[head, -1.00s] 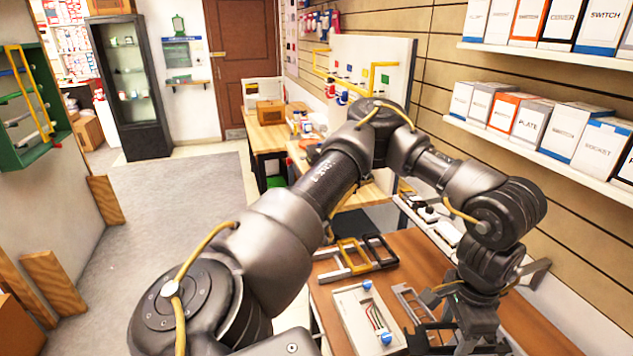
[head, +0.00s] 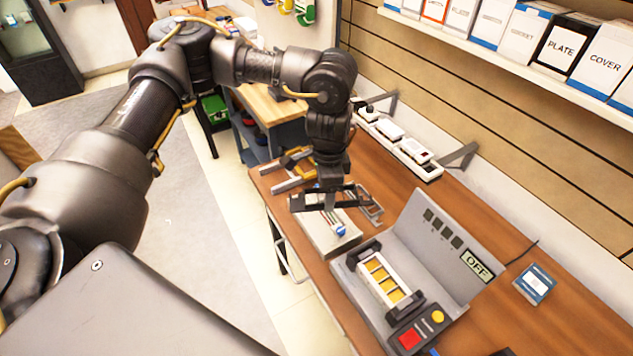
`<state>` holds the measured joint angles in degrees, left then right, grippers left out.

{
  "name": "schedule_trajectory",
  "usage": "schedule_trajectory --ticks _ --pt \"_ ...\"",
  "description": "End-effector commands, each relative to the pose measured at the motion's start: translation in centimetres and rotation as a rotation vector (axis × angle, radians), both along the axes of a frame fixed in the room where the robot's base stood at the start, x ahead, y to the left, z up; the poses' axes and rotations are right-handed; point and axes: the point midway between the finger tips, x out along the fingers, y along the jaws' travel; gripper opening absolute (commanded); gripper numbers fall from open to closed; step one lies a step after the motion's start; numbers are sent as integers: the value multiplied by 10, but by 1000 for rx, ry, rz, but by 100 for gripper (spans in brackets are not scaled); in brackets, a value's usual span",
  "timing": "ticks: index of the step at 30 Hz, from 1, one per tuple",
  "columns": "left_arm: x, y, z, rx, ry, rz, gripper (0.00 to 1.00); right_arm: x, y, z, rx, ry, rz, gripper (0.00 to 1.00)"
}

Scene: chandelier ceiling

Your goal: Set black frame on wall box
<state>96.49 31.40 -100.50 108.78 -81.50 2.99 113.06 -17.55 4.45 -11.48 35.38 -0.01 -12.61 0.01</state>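A yellow frame (head: 290,183) lies just beyond the box, left of my wrist. A grey frame (head: 370,207) lies right of the box. My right gripper is out of view.
A grey test fixture (head: 440,245) with yellow parts, an OFF display and a red button stands nearer on the workbench (head: 390,190). White sockets (head: 415,150) line the wall. A blue card (head: 535,284) lies at right. Boxes fill the shelf (head: 520,70) above.

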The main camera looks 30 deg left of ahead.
Motion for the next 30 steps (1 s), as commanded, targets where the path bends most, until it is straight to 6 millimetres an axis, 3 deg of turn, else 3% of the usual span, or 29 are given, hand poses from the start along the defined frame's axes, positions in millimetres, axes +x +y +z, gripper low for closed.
schedule_trajectory --ticks 1,6,15,21,30 --pt "8 0 0 -2 6 -85 34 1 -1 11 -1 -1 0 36" --pt "35 10 -17 -2 6 -447 34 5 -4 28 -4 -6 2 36" --pt "53 38 -55 -2 6 -964 34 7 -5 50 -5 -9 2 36" --pt "55 49 -68 0 2 -1121 34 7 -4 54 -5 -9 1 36" --pt "55 52 -73 1 2 -1161 34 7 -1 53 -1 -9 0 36"
